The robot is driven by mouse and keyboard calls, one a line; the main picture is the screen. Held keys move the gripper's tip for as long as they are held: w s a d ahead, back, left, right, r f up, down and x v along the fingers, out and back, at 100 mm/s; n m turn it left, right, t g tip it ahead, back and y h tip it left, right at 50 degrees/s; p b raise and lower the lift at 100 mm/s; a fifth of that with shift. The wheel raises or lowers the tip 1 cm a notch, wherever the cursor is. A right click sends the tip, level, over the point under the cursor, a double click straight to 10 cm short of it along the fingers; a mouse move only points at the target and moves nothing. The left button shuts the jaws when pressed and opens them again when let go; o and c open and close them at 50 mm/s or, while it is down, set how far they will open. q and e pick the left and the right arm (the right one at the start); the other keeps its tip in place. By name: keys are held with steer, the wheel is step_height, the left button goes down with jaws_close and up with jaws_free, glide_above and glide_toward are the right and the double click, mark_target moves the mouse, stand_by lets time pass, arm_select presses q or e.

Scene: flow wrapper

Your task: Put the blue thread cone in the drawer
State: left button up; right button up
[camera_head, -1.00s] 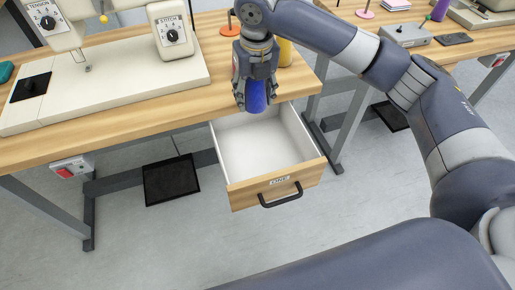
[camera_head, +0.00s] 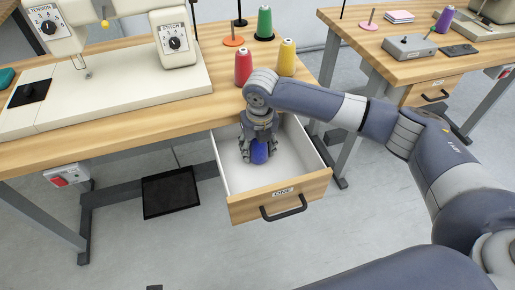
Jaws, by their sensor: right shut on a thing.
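The blue thread cone (camera_head: 260,153) is inside the open drawer (camera_head: 237,183), towards its back. My right gripper (camera_head: 259,156) points down and is shut on the cone, covering its upper part. I cannot tell whether the cone touches the drawer floor. The drawer is white inside with a wooden front, a label reading "ONE" and a black handle (camera_head: 284,207). It is otherwise empty where I can see. My left gripper is not in view.
Red (camera_head: 243,67), yellow (camera_head: 287,58) and green (camera_head: 265,23) thread cones stand on the table behind my right arm. A sewing machine (camera_head: 130,75) stands at left. A second table (camera_head: 390,55) with a purple cone (camera_head: 445,19) is at right.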

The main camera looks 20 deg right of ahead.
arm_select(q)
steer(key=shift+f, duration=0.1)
arm_select(e)
steer(key=o, duration=1.2)
steer(key=shift+f, duration=0.15)
steer(key=shift+c, duration=0.2)
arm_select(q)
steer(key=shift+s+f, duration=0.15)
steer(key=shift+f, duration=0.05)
arm_select(e)
steer(key=shift+r, duration=0.8)
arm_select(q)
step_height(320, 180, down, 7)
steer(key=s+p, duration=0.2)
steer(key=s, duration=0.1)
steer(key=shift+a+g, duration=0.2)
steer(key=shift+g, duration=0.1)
arm_select(e)
steer(key=shift+s+r, duration=0.25)
steer(key=shift+r, duration=1.55)
steer(key=shift+s+r, duration=0.25)
steer(key=shift+r, duration=1.5)
steer(key=shift+s+r, duration=0.25)
steer(key=shift+r, duration=1.55)
